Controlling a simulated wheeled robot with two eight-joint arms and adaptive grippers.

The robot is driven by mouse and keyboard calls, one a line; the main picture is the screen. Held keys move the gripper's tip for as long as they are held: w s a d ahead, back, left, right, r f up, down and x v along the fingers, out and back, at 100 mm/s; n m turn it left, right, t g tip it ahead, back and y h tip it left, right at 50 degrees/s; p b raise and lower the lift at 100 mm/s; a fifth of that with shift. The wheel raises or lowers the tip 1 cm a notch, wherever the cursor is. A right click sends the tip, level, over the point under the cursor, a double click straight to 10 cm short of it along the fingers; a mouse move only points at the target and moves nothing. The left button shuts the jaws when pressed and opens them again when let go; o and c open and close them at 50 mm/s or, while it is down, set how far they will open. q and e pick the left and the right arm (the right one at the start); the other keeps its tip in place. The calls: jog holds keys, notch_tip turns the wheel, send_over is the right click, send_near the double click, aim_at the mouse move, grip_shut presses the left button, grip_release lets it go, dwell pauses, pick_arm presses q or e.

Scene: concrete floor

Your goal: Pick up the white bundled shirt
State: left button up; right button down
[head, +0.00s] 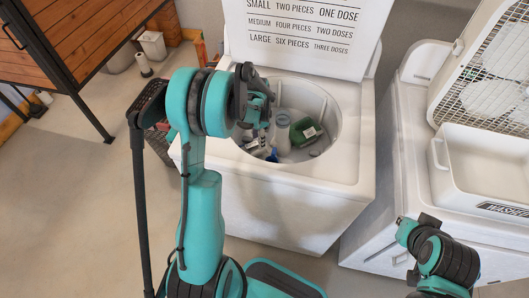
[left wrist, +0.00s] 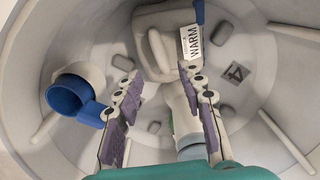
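I cannot make out a white bundled shirt for certain in either view. My left gripper (head: 258,97) hangs over the open tub of the white washer (head: 300,178). In the left wrist view my left gripper (left wrist: 158,74) has its two fingers spread wide, with nothing between them held. Beyond the fingers lie a grey-white jug-like item (left wrist: 150,22) with a tag reading WARM (left wrist: 192,45) and a pale bottle-like item (left wrist: 182,100), partly hidden by the right finger. My right gripper (head: 408,226) is at the lower right, its fingers unclear.
A blue-and-white round item (left wrist: 78,90) lies left of the fingers in the tub. The head view shows a green item (head: 303,131) in the tub. The raised lid (head: 300,35) stands behind. A second white machine (head: 418,160) with a white bin (head: 480,165) stands right.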

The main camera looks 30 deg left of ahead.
aim_at(258, 151)
pick_arm(q)
notch_tip(258, 151, down, 2)
jog(key=shift+s+b, duration=0.15)
jog(key=shift+b, duration=0.2)
notch_tip(258, 151, down, 5)
jog(key=shift+a+f+b, duration=0.1)
jog(key=shift+b, duration=1.05)
jog(key=shift+s, duration=0.1)
grip_shut()
